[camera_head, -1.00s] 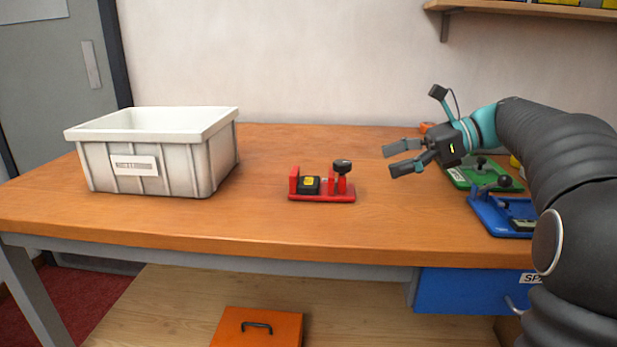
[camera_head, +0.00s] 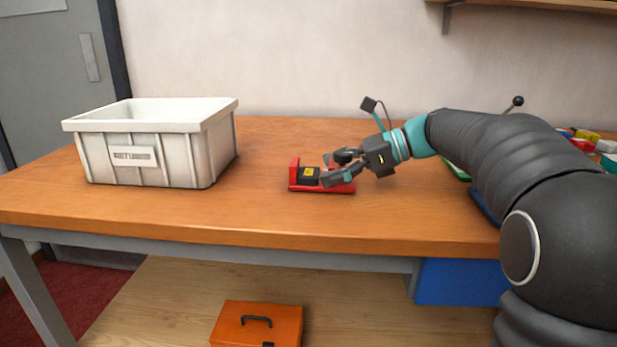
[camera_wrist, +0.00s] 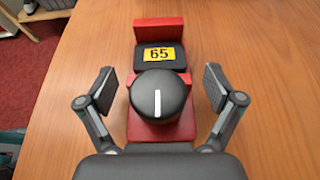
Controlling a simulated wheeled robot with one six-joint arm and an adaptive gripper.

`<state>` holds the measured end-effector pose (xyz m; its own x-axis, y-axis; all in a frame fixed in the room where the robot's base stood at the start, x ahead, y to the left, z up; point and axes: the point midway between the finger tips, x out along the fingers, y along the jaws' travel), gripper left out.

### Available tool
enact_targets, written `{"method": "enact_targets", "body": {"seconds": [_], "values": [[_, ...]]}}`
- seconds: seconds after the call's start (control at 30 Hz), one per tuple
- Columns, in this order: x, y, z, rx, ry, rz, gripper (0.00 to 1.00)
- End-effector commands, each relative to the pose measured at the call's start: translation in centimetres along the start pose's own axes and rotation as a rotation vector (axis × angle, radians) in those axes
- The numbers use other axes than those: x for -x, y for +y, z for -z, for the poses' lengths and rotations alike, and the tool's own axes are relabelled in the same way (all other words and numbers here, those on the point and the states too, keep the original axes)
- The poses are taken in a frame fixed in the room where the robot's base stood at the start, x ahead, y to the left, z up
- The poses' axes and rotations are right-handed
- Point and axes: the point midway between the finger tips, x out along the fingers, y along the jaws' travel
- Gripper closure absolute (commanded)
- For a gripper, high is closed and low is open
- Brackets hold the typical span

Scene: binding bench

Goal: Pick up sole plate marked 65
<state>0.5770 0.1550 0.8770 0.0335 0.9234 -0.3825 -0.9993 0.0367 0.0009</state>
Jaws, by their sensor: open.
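The sole plate marked 65 (camera_wrist: 158,57) is a black block with a yellow label, seated in a red clamp fixture (camera_wrist: 158,25) on the bench. It also shows in the head view (camera_head: 309,173). A round black knob (camera_wrist: 158,98) with a white line stands on the fixture, in front of the plate in the wrist view, and hides its near part. My gripper (camera_wrist: 158,88) is open and empty, with one finger on each side of the knob and apart from it. In the head view my gripper (camera_head: 335,170) is at the fixture's right end.
A pale grey bin (camera_head: 160,145) stands on the wooden bench (camera_head: 260,220) at the left. Green and blue fixtures at the right are mostly behind my arm. An orange case (camera_head: 258,325) lies on the lower shelf. Bench between bin and fixture is clear.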

Motion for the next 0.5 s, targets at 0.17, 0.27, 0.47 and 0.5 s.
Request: {"method": "enact_targets", "body": {"seconds": [0.17,0.27,0.47,0.5], "values": [[-1.11,0.03,-0.02,0.001,0.0,0.001,0.08],[-1.11,0.02,-0.01,0.001,0.0,0.001,0.08],[-1.09,0.02,-0.01,0.001,0.0,0.001,0.33],[-1.09,0.02,-0.01,0.001,0.0,0.001,0.43]]}}
